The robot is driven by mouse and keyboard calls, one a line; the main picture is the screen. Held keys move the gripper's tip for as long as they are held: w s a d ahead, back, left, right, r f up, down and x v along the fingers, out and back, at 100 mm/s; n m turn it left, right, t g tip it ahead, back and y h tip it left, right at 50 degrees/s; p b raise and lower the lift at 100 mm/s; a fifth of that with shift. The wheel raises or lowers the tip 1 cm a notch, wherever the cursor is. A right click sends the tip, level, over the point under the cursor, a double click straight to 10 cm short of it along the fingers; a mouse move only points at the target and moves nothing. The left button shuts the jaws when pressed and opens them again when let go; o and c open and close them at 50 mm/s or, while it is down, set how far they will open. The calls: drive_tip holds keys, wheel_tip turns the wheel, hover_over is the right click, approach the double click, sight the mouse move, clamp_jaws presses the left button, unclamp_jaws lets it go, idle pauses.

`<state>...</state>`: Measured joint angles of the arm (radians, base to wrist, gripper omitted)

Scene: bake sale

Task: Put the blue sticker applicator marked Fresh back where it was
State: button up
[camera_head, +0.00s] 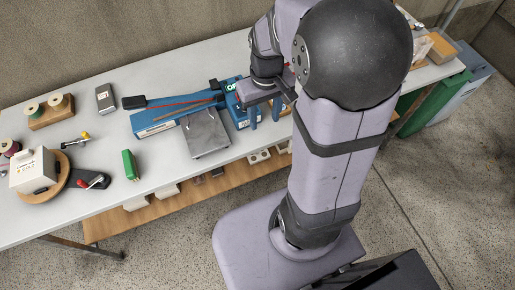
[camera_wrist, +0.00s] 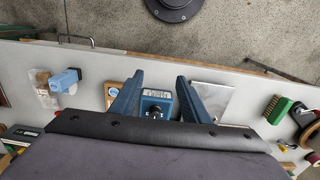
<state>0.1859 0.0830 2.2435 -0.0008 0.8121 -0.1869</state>
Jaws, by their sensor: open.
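A small blue device (camera_wrist: 66,80), possibly the sticker applicator, stands on the table left of my gripper in the wrist view. I cannot read a "Fresh" marking on it, and my arm hides that part of the table in the head view. My gripper (camera_wrist: 146,84) is open. Its two blue fingers are spread above the table, with nothing held between them. A blue box with a small display (camera_wrist: 156,94) shows between the fingers, below them. In the head view my gripper (camera_head: 264,116) is beside the right end of the blue machine (camera_head: 158,115).
A grey metal plate (camera_head: 206,134) lies beside the machine. A green brush (camera_head: 130,165), a black-handled tool (camera_head: 134,102), a grey box (camera_head: 105,97) and a white box (camera_head: 33,170) stand farther left. A wooden shelf (camera_head: 165,207) runs below.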

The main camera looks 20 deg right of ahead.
drive_tip(key=s+a+f, duration=0.1)
drive_tip(key=s+a, duration=0.4)
drive_tip(key=s, duration=0.3)
drive_tip(key=shift+a+f, duration=0.3)
drive_tip(key=shift+f, duration=0.05)
idle(0.7)
